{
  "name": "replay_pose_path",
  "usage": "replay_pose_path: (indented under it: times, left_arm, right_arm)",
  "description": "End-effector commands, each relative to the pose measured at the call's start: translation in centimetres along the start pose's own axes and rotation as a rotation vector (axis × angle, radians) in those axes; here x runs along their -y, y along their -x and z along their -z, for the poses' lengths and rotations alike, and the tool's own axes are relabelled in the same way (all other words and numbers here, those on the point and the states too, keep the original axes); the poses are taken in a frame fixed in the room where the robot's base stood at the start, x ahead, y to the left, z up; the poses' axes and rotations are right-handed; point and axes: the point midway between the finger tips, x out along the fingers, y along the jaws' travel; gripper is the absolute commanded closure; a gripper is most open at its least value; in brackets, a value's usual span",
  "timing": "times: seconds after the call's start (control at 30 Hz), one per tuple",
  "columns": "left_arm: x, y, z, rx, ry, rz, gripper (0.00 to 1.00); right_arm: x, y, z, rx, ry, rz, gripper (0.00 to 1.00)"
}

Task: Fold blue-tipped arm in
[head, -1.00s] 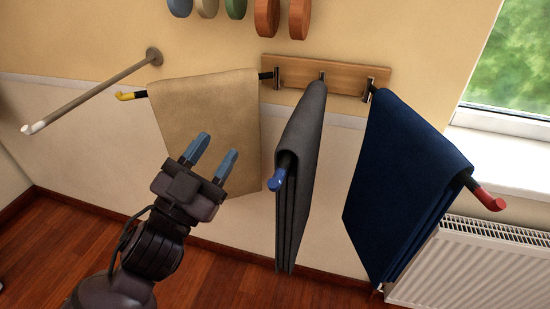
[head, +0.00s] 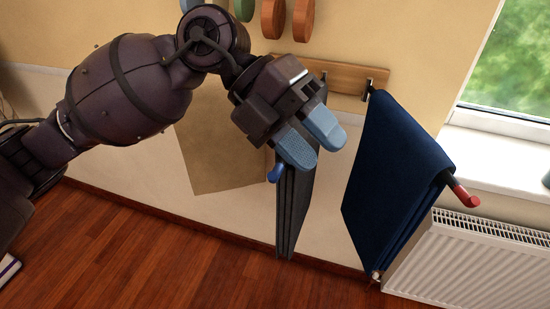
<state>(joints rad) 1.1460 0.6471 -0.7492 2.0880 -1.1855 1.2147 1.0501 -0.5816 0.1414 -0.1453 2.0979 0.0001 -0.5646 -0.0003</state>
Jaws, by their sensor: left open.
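The blue-tipped arm shows only its blue tip (head: 275,174), which sticks out toward me below my gripper. The dark grey towel (head: 293,220) hangs over this arm. Its upper part and most of the arm are hidden behind my gripper. My left gripper (head: 321,152) is open, with two light-blue fingers pointing down and right. In the picture it overlaps the upper grey towel, up and right of the blue tip. I cannot tell whether it touches the towel. The wooden wall board (head: 345,77) is partly covered by my gripper. My right gripper is not in view.
A navy towel (head: 392,170) hangs on the red-tipped arm (head: 463,197) to the right. A beige towel (head: 222,150) hangs at left behind my arm, its yellow-tipped arm hidden. A radiator (head: 475,260) stands below the window sill. Round wooden pegs (head: 303,18) are above.

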Motion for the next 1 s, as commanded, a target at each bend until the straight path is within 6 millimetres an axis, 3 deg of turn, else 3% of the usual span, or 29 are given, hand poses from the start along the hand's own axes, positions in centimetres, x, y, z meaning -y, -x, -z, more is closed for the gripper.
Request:
replay_pose_path:
  times: [0.2,0.4,0.5,0.67,1.0]
  left_arm:
    - [-2.2,4.4,-1.6,0.077,0.039,-0.484,0.58]
    - [-2.9,7.9,-2.2,0.151,0.094,-0.725,0.58]
    - [-3.0,8.5,-2.3,0.166,0.106,-0.766,0.58]
    - [-3.9,7.8,-2.4,0.165,0.109,-0.773,0.58]
    - [-7.8,3.7,-3.0,0.162,0.109,-0.769,0.58]
  right_arm:
    - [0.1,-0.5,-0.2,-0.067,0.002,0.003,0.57]
    - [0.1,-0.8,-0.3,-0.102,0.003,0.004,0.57]
    - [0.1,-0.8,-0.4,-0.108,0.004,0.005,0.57]
    - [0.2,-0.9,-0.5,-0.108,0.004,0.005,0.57]
    - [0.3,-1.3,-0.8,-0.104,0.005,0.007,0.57]
